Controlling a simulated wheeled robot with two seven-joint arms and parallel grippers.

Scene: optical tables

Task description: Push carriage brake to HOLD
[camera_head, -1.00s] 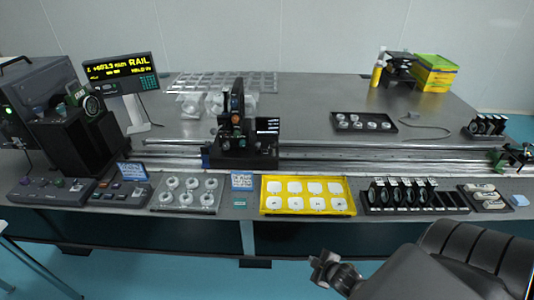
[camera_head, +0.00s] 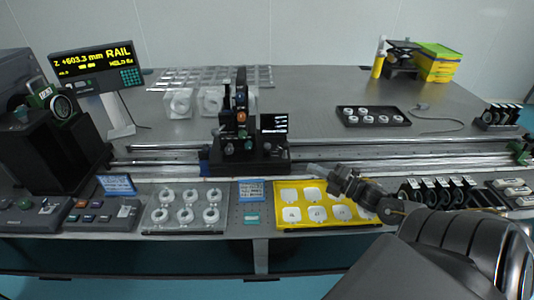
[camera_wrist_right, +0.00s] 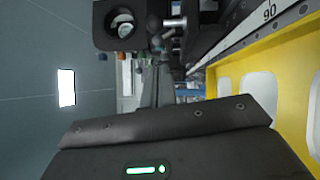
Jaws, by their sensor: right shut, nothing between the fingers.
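The black rail carriage (camera_head: 246,160) stands on the long rail at mid-table in the head view, with an upright optic mount and small knobs. A blue piece (camera_head: 204,162) is at its left end. I cannot make out which part is the brake or how it is set. My right gripper (camera_head: 314,169) is shut and empty, its tip over the front rail just right of the carriage; I see no clear contact. The right wrist view shows a dark gripper body (camera_wrist_right: 165,145) below and a black block with a round opening (camera_wrist_right: 122,24) above. My left gripper is out of view.
A yellow tray (camera_head: 280,221) of white pieces lies under my right forearm, and its edge shows in the wrist view (camera_wrist_right: 292,75). The rail scale (camera_wrist_right: 268,16) runs beside it. Left of it are a tray of round parts (camera_head: 146,231) and a lit display (camera_head: 97,63).

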